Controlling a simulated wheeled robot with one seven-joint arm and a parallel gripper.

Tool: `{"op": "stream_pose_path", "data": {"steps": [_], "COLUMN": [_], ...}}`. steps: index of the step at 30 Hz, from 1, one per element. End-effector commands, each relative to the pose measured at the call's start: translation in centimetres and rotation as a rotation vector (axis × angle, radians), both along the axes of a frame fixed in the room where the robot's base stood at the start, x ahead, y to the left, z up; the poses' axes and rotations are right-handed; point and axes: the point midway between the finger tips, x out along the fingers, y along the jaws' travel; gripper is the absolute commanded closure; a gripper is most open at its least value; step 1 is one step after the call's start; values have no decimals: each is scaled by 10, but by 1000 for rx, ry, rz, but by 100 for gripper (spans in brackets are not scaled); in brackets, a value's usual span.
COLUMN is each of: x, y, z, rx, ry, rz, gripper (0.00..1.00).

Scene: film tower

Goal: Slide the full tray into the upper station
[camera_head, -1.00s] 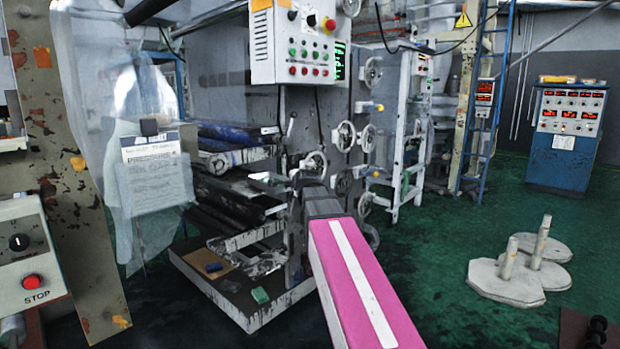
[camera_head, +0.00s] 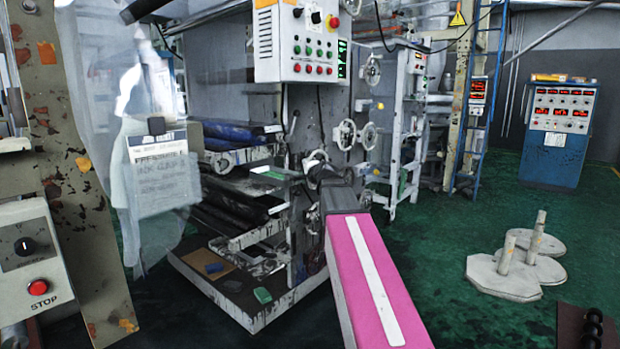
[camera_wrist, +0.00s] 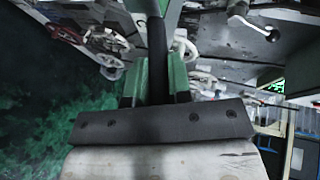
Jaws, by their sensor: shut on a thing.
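My gripper (camera_wrist: 157,80) shows in the wrist view, its two green fingers closed on a dark upright bar (camera_wrist: 156,38). The far end of the bar runs out of the top of the view, so I cannot tell whether it belongs to the tray. In the head view my pink arm reaches toward the press, and its dark end hides most of the gripper. The press (camera_head: 305,210) has blue rollers (camera_head: 235,133) at its upper level and dark rollers (camera_head: 235,195) below. I cannot clearly make out the full tray or the upper station's opening.
A control box (camera_head: 300,42) hangs above the press. A low base pan (camera_head: 235,310) holds small green and blue blocks. A scratched post (camera_head: 70,180) and a stop-button panel (camera_head: 32,260) stand at left. The green floor at right is open around a stand with pegs (camera_head: 520,265).

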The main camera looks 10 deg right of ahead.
Motion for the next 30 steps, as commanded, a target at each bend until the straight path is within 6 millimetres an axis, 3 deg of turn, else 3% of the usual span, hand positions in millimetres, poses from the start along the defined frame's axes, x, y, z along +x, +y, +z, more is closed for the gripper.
{"op": "stream_pose_path", "data": {"steps": [30], "x": [70], "y": [50], "z": [-22], "rx": [2], "ry": [-1], "rz": [0], "gripper": [100]}}
